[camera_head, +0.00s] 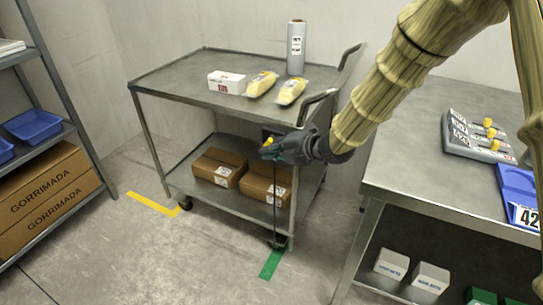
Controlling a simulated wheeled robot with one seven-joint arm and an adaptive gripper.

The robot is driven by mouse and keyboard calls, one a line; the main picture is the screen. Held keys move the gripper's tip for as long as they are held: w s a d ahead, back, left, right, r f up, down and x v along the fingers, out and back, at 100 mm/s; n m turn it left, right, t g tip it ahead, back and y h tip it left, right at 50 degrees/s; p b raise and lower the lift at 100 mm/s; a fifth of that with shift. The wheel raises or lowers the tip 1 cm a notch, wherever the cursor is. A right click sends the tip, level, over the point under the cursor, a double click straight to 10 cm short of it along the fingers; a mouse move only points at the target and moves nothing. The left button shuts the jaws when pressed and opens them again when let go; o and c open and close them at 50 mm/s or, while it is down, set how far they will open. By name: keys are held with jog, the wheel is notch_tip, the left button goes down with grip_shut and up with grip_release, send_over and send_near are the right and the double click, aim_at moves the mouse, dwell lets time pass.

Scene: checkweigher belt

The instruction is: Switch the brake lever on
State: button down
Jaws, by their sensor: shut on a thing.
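The steel two-shelf cart (180,83) stands in the middle of the view. Its brake lever (275,205) is a thin dark rod at the cart's near right corner, rising from near the right front caster. A yellow knob (268,142) shows at the top of the rod. My gripper (270,151) comes in from the right and is shut on the lever near this knob. The fingers hide part of the lever's top. The rod looks close to upright; the mechanism at its foot is too small to make out.
Cartons (220,168) lie on the cart's lower shelf; a white box (227,82), yellow packs and a roll (296,48) stand on top. The cart's handle (352,55) is at its right. A steel table (410,180) stands right, a shelf rack (62,100) left.

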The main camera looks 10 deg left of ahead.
jog(key=shift+y, duration=0.3)
jog(key=r, duration=0.4)
jog(key=a+r, duration=0.1)
jog(key=r, duration=0.1)
jog(key=shift+w+r, duration=0.2)
jog(key=shift+w, duration=0.05)
jog(key=c, duration=2)
grip_release()
jog(key=shift+d, duration=0.2)
grip_shut()
jog(key=s+d+h+p, duration=0.1)
jog(key=s+d, duration=0.2)
jog(key=d, duration=0.3)
jog(key=s+d+r+p, duration=0.1)
jog(key=s+d, duration=0.2)
jog(key=d, duration=0.4)
jog(key=shift+s+d+r+h, duration=0.15)
jog(key=shift+s+r+h, duration=0.15)
jog(key=shift+h, duration=0.1)
